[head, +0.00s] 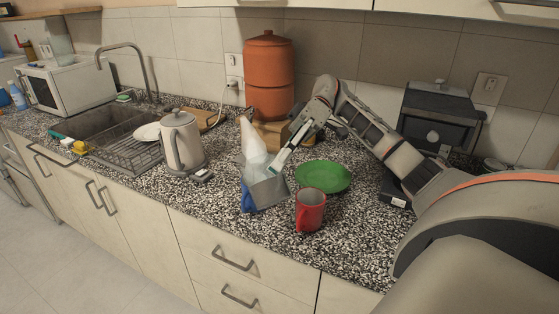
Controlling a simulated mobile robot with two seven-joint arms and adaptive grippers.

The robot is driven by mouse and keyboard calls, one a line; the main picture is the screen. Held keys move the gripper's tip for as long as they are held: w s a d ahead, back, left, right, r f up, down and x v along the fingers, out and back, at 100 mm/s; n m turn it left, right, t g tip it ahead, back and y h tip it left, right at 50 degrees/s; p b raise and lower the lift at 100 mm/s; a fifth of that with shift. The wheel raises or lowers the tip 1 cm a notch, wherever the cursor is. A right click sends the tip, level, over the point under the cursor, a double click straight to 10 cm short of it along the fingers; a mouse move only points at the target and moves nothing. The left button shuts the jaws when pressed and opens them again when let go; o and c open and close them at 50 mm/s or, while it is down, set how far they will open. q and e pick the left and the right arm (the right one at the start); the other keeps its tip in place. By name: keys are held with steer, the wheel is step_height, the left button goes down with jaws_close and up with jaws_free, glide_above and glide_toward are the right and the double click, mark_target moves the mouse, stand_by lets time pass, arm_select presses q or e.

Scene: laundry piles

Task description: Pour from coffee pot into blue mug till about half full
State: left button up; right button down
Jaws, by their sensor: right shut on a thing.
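My right gripper (280,160) reaches in from the right over the counter and is shut on a grey angular vessel (269,191), which looks like the coffee pot. The vessel is tilted, with its lower end to the left. The blue mug (246,198) stands on the counter just left of it and is partly hidden by it. The pot's edge overlaps the mug's rim in the view; I cannot tell whether they touch. The mug's inside and any liquid are hidden. My left gripper is not in view.
A red mug (311,211) and a green plate (323,176) are right of the pot. A white pointed object (252,140) is behind it. A kettle (182,143) stands left, near the dish rack (128,153). A terracotta water filter (269,75) stands behind.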

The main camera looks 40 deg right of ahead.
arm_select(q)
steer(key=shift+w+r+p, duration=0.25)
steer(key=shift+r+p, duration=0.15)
arm_select(e)
steer(key=shift+w+r, duration=0.1)
steer(key=shift+r, duration=0.05)
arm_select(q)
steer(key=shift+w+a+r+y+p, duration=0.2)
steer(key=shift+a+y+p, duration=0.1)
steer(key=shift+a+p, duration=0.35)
arm_select(e)
steer(key=shift+w+d+m+g, duration=0.1)
steer(key=shift+w+m+g, duration=0.15)
steer(key=shift+m+g, duration=0.05)
stand_by(0.3)
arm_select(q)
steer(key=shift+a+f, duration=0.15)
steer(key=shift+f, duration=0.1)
arm_select(e)
steer(key=shift+w+r, duration=0.15)
